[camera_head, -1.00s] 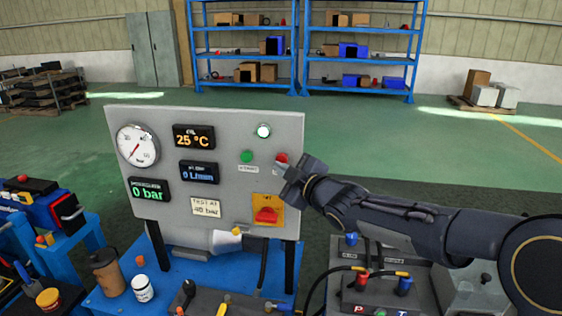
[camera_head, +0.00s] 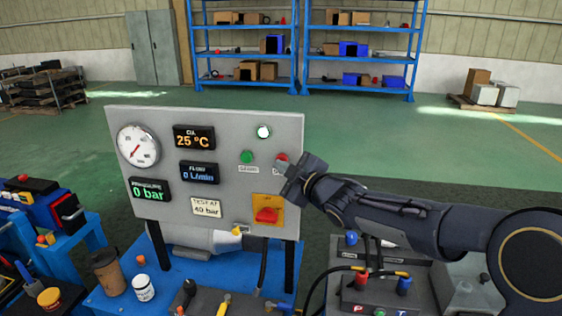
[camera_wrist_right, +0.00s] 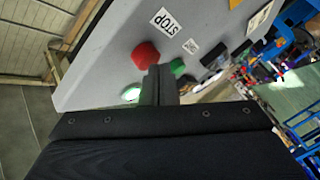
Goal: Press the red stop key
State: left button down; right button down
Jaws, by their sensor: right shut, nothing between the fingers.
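The red stop key (camera_head: 282,157) is a round button at the right side of the grey panel (camera_head: 225,125). In the right wrist view it is a red knob (camera_wrist_right: 146,54) beside a label reading STOP. My right gripper (camera_head: 286,174) is shut and empty, at the panel's right edge just below the red key. In the right wrist view its fingers (camera_wrist_right: 160,72) end next to the red knob; I cannot tell whether they touch it. A green button (camera_head: 246,157) sits left of the red one. My left gripper is not in view.
The panel also carries a round gauge (camera_head: 138,146), a temperature display (camera_head: 194,138), a white lamp (camera_head: 263,132) and a red switch on a yellow plate (camera_head: 267,214). Bottles and tools crowd the blue table (camera_head: 190,270). Hoses run below my right arm.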

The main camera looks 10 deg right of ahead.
jog(key=shift+w+d, duration=0.15)
jog(key=shift+w, duration=0.15)
dwell(0.6)
jog(key=shift+s+a+b, duration=0.4)
jog(key=shift+s+b, duration=0.3)
jog(key=shift+s, duration=0.15)
jog(key=s+b, duration=0.1)
jog(key=b, duration=0.1)
jog(key=s+a+b, duration=0.1)
jog(key=s, duration=0.1)
jog(key=s+a+b, duration=0.1)
jog(key=b, duration=0.1)
jog(key=shift+s+b, duration=0.3)
